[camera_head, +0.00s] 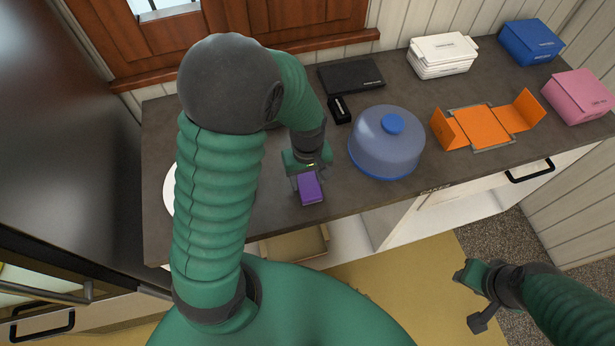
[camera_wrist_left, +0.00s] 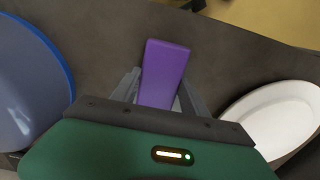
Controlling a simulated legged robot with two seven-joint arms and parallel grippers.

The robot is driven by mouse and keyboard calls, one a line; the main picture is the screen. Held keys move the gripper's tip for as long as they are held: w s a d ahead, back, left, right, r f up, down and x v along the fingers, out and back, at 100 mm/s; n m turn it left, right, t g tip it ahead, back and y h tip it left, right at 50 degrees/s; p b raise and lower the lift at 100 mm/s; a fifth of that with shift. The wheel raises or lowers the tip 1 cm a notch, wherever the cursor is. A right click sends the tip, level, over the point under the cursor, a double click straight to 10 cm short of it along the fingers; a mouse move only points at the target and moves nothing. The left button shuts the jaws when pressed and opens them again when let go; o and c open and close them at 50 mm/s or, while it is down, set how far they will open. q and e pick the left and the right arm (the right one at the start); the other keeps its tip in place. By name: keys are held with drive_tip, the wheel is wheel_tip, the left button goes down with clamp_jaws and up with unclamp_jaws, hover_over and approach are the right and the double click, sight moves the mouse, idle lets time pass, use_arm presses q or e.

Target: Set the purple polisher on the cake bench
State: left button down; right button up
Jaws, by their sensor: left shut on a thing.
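The purple polisher (camera_head: 310,188) is a small purple block, also large in the left wrist view (camera_wrist_left: 164,72). My left gripper (camera_head: 308,186) is shut on it, with a grey finger on each side in the left wrist view (camera_wrist_left: 157,92). The polisher is over the front part of the dark bench top (camera_head: 340,206), left of the blue dome cover. I cannot tell whether it touches the surface. My right gripper (camera_head: 474,297) is at the lower right, away from the bench, over the floor. Its jaw state is unclear.
The blue dome cover (camera_head: 386,146) stands close right of my left gripper. A white plate (camera_wrist_left: 274,118) is on the other side, mostly hidden in the head view. An open orange box (camera_head: 470,126), white boxes (camera_head: 441,54) and a black case (camera_head: 350,75) lie farther off.

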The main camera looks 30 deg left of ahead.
sight(307, 181)
use_arm(q)
drive_tip(key=shift+f, duration=0.1)
drive_tip(key=c, duration=0.6)
unclamp_jaws()
wheel_tip(307, 181, up, 12)
drive_tip(key=p, duration=0.1)
drive_tip(key=s+d+f+m+t, duration=0.1)
drive_tip(key=m, duration=0.2)
drive_tip(key=s+d+f+m, duration=0.2)
drive_tip(key=m, duration=0.1)
drive_tip(key=s+d+f+m+t, duration=0.1)
drive_tip(key=m, duration=0.2)
drive_tip(key=shift+s+d+f+m+t, duration=0.3)
drive_tip(key=shift+f+m, duration=0.1)
drive_tip(key=shift+w, duration=0.1)
